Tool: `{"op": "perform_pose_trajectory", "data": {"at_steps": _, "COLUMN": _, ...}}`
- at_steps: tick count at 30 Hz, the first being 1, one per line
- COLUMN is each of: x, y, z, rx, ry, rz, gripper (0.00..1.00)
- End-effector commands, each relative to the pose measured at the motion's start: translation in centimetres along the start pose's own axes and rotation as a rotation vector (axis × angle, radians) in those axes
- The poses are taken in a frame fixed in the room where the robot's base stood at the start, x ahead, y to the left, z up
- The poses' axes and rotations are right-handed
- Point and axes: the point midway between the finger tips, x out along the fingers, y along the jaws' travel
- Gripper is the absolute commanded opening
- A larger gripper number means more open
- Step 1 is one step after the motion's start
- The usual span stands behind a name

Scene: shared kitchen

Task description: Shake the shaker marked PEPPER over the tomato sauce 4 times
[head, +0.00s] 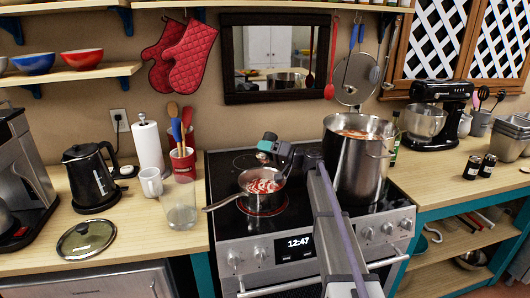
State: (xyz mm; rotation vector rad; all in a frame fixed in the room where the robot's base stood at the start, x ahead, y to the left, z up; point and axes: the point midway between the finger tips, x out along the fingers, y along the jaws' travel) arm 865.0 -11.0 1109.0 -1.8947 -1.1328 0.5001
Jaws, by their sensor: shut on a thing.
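My gripper (265,146) is above the back part of a small steel saucepan (262,203) on the stove. It is shut on a small dark thing (269,136), too small and partly covered to identify or to show a label. The saucepan holds red sauce with pale streaks (264,186). A tall steel pot (362,172) at the right of the stove also holds an orange-red liquid (358,134). Two small dark jars with pale labels, a left jar (472,168) and a right jar (488,166), stand on the right counter. Their lettering is not readable.
My arm crosses the stove front between saucepan and tall pot. The saucepan handle (220,203) points left towards a clear glass (180,207). A utensil crock (183,164) stands behind the glass. A green bottle (395,145) stands beside the tall pot. A glass lid (86,240) lies front left.

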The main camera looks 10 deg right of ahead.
Motion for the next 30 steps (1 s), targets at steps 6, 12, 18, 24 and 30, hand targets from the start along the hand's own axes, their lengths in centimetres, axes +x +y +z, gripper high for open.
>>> {"op": "perform_pose_trajectory", "data": {"at_steps": 6, "x": 0.3, "y": -3.3, "z": -2.2, "rx": 0.000, "ry": 0.000, "rz": 0.000, "gripper": 0.21}}
{"op": "perform_pose_trajectory", "data": {"at_steps": 12, "x": 0.3, "y": -2.6, "z": -1.8, "rx": 0.000, "ry": 0.000, "rz": 0.000, "gripper": 0.21}}
{"op": "perform_pose_trajectory", "data": {"at_steps": 18, "x": -0.2, "y": 1.7, "z": 1.1, "rx": 0.000, "ry": 0.000, "rz": 0.000, "gripper": 0.21}}
{"op": "perform_pose_trajectory", "data": {"at_steps": 24, "x": -0.1, "y": 1.2, "z": 0.8, "rx": 0.000, "ry": 0.000, "rz": 0.000, "gripper": 0.21}}
{"op": "perform_pose_trajectory", "data": {"at_steps": 30, "x": 0.1, "y": -1.1, "z": -0.7, "rx": 0.000, "ry": 0.000, "rz": 0.000, "gripper": 0.21}}
